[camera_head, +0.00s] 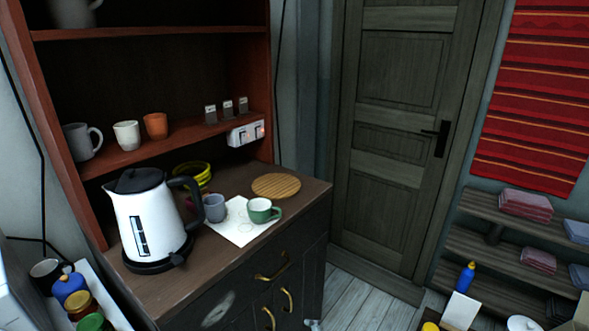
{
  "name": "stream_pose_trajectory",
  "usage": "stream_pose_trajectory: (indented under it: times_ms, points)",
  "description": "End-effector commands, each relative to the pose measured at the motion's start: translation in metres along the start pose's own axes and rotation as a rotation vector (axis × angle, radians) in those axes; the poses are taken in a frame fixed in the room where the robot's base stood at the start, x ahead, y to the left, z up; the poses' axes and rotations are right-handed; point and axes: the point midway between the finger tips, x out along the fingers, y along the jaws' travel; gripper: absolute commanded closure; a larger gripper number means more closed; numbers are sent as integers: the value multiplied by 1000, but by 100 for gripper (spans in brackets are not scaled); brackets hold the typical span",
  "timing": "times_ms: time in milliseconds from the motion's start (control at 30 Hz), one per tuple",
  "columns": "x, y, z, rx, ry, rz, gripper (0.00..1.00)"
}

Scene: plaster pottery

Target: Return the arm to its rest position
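My arm and my gripper do not show in the head view, so whether the gripper is open or shut, and where it is, is hidden. The task names no other object. The view looks over a dark wooden cabinet top (170,287) with a white and black electric kettle (148,228) at its left. A grey mug (214,208) and a green mug (262,211) stand on or by a white sheet of paper (235,232). A round wooden board (276,186) lies behind them.
A reddish shelf (180,143) above holds cups and small cards. Jars (81,304) stand at the lower left. A closed door (395,150) is at the back. Grey shelves (482,249) with folded cloths stand at the right. Some plank floor (345,298) shows clear.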

Motion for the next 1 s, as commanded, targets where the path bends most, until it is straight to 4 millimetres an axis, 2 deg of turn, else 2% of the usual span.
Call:
stream_pose_trajectory:
  times_ms: [33, 100, 267, 500, 700, 1000]
  points:
    - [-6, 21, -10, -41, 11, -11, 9]
    - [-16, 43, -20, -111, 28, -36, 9]
    - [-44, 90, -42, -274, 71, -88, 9]
    - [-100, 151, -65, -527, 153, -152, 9]
    - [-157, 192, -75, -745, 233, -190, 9]
    - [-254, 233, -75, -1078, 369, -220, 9]
